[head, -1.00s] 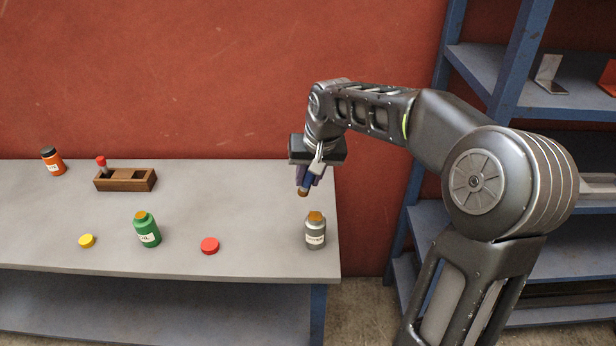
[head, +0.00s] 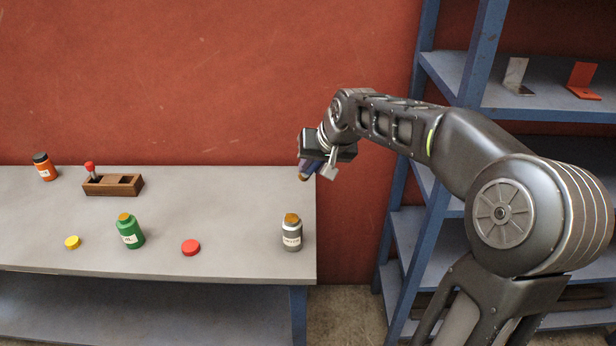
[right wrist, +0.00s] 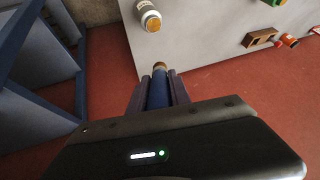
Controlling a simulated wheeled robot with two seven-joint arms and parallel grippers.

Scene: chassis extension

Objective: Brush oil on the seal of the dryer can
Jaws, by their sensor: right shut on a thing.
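The dryer can (head: 292,232) looks to be the grey one with a white label and a brown-orange top, upright near the right end of the table; its label is too small to read. It also shows in the right wrist view (right wrist: 149,17). The green oil bottle (head: 130,233), with a yellow-brown top, stands to its left. My right gripper (head: 317,170) is shut on a blue-handled brush (right wrist: 158,92) with a brown tip. The brush is tilted, tip down to the left, above and apart from the can. My left gripper is not in view.
A red cap (head: 191,247) and a yellow cap (head: 72,242) lie on the table (head: 225,210). A wooden holder (head: 113,187) with a red-topped item and an orange jar (head: 45,168) stand at the back left. Blue shelving (head: 455,80) stands at the right.

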